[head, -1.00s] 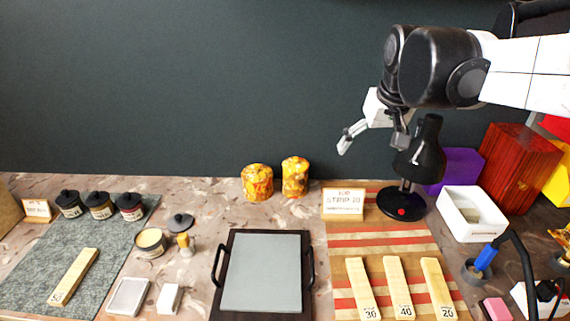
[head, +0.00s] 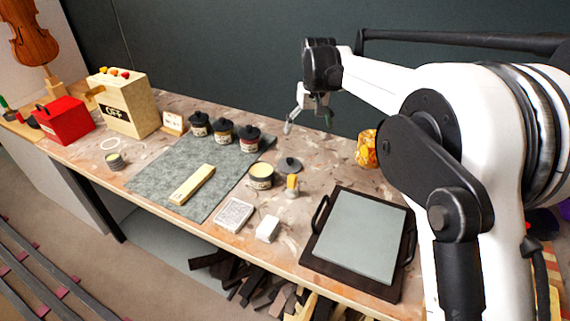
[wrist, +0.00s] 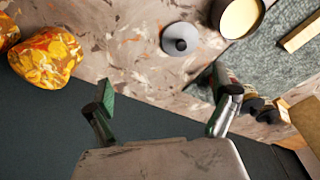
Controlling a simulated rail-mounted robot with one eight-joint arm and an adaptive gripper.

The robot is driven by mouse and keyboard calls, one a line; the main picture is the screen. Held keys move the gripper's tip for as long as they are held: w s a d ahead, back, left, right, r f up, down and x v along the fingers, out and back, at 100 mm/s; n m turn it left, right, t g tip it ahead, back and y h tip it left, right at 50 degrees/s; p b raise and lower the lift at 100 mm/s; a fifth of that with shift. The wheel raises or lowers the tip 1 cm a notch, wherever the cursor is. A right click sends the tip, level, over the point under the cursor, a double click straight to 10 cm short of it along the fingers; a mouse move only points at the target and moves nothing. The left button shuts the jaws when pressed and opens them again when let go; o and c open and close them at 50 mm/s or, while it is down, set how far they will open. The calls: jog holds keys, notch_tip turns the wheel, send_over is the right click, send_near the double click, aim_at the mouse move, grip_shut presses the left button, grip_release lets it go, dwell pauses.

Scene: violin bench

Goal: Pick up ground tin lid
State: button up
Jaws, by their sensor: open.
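The ground tin lid is a dark grey round lid with a knob (head: 289,164), lying on the bench just behind the open tin (head: 261,176) of pale yellow stuff. In the wrist view the lid (wrist: 180,39) lies flat, knob up, beyond my fingertips and between their lines. The open tin (wrist: 240,18) is right of it there. My gripper (head: 308,121) is open and empty above the back of the bench, behind the lid. Its two spread fingers also show in the wrist view (wrist: 165,92), apart from the lid.
Three lidded jars (head: 223,133) stand on the grey mat (head: 165,176) to the left. A dark-framed tray (head: 313,262) lies in front. The wall rises behind.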

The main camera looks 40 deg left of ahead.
send_near(290, 159)
jog(key=shift+n, duration=0.3)
jog(key=f, duration=0.2)
jog(key=a+f+b, duration=0.1)
jog(key=f, duration=0.2)
jog(key=shift+w+f, duration=0.2)
jog(key=shift+f, duration=0.1)
jog(key=shift+w+a+f+b, duration=0.1)
jog(key=shift+w+f, duration=0.05)
jog(key=shift+f, duration=0.7)
jog(key=shift+w+a+f+b, duration=0.1)
jog(key=shift+w+a+f, duration=0.05)
jog(key=shift+f, duration=0.75)
jog(key=shift+w+a+f+b, duration=0.1)
jog(key=shift+f, duration=0.75)
jog(key=c, duration=1.1)
jog(key=shift+o, duration=0.2)
jog(key=shift+r, duration=0.1)
